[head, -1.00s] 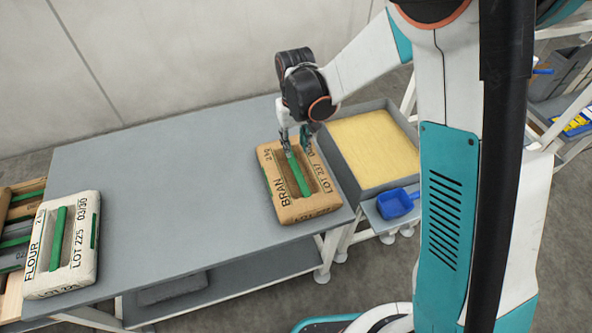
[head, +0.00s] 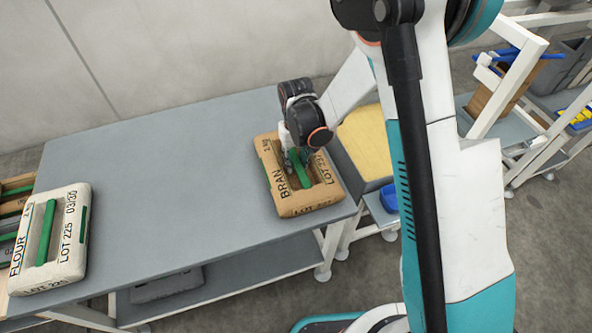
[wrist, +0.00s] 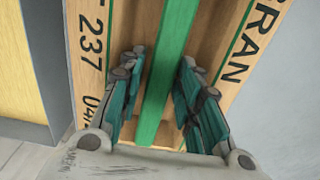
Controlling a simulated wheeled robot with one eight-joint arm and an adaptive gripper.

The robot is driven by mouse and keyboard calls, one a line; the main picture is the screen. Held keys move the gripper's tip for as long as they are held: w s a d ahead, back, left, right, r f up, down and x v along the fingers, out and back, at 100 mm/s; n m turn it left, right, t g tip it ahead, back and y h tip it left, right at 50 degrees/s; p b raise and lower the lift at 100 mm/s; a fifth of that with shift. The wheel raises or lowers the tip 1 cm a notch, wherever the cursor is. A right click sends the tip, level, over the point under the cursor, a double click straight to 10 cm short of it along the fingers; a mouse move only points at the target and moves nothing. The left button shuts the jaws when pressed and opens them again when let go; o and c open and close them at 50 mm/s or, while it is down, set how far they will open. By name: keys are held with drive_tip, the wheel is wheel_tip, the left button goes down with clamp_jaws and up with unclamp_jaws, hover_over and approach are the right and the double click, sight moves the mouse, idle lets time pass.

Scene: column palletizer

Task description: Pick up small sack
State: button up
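A brown sack marked BRAN (head: 312,208) lies flat near the right end of the grey table, with a green bar handle (head: 302,169) across its recessed middle. A white sack marked FLOUR (head: 70,255), also with a green bar, lies at the table's left end. My gripper (head: 297,160) is down at the brown sack's recess. In the wrist view my gripper (wrist: 163,95) is open, its fingers on either side of the green bar (wrist: 168,75), with gaps visible between fingers and bar. The fingertips are partly hidden in the head view.
The grey table (head: 170,170) is clear between the two sacks. A bin of yellow material (head: 363,140) stands right of the brown sack, with a blue scoop (head: 389,197) beside it. Shelving stands further right. A pale wall (head: 180,50) is behind the table.

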drive_tip(key=shift+f, duration=0.6)
drive_tip(key=shift+r, duration=0.15)
clamp_jaws()
